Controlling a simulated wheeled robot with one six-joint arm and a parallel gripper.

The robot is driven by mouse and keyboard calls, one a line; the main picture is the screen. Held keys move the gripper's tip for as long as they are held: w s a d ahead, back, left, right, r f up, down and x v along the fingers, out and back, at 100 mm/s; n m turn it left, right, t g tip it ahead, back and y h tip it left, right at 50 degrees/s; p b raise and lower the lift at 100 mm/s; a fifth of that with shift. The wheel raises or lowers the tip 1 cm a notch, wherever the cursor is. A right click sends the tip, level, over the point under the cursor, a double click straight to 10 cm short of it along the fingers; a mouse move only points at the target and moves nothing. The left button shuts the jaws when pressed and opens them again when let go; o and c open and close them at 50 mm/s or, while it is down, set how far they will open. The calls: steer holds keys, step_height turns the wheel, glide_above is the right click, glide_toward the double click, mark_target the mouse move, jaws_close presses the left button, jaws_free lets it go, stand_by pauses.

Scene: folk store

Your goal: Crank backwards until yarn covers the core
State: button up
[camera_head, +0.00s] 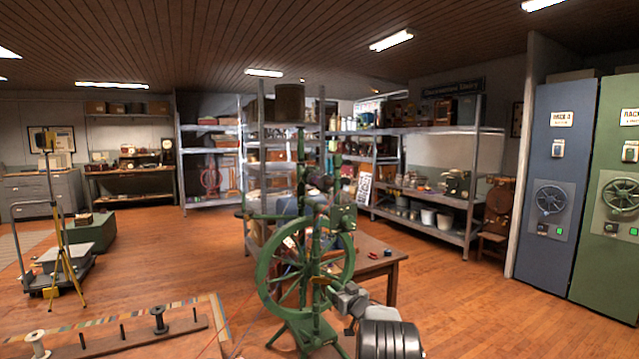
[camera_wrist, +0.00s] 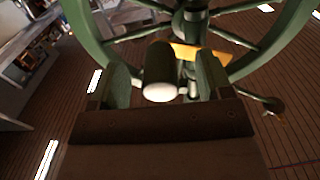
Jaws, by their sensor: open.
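A green spinning wheel (camera_head: 349,262) with spokes stands upright in the middle of the head view, on a green stand. Its rim and spokes also fill the top of the wrist view (camera_wrist: 85,28). My gripper (camera_head: 334,292) is at the lower right of the wheel, close to its hub. In the wrist view my gripper (camera_wrist: 163,88) has its two fingers apart. A dark rounded handle (camera_wrist: 160,65) with a pale end lies between them; I cannot tell whether either finger touches it. The core and any yarn on it are too small to make out.
A wooden table (camera_head: 385,264) stands just behind the wheel. A wooden rack (camera_head: 120,340) with a pale spool (camera_head: 37,341) and a dark spool (camera_head: 158,319) lies at the lower left. Metal shelves (camera_head: 440,231) line the back. Floor is clear toward the blue cabinet (camera_head: 553,265).

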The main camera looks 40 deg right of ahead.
steer(key=s+a, duration=0.1)
steer(key=s, duration=0.7)
steer(key=shift+s+b, duration=0.2)
steer(key=shift+b, duration=0.1)
steer(key=shift+r, duration=0.1)
steer(key=shift+a, duration=0.1)
stand_by(0.4)
steer(key=s+d+f+m+g+h, duration=0.35)
steer(key=f+g, duration=0.25)
steer(key=f, duration=0.2)
steer(key=s+a+g, duration=0.4)
steer(key=s+a, duration=0.1)
steer(key=s+a+r+n+g+y+p, duration=0.1)
steer(key=s+a+r, duration=0.3)
steer(key=a, duration=0.8)
steer(key=s+a+r+n+g+y+p, duration=0.1)
steer(key=s+a+r, duration=0.4)
steer(key=a, duration=0.8)
steer(key=s+a+r+n+g+y+p, duration=0.2)
steer(key=s+a, duration=0.4)
steer(key=a, duration=0.7)
step_height(320, 180, up, 2)
steer(key=shift+r+n+y+p, duration=0.15)
steer(key=shift+n+y+p, duration=0.5)
steer(key=shift+y+p, duration=0.4)
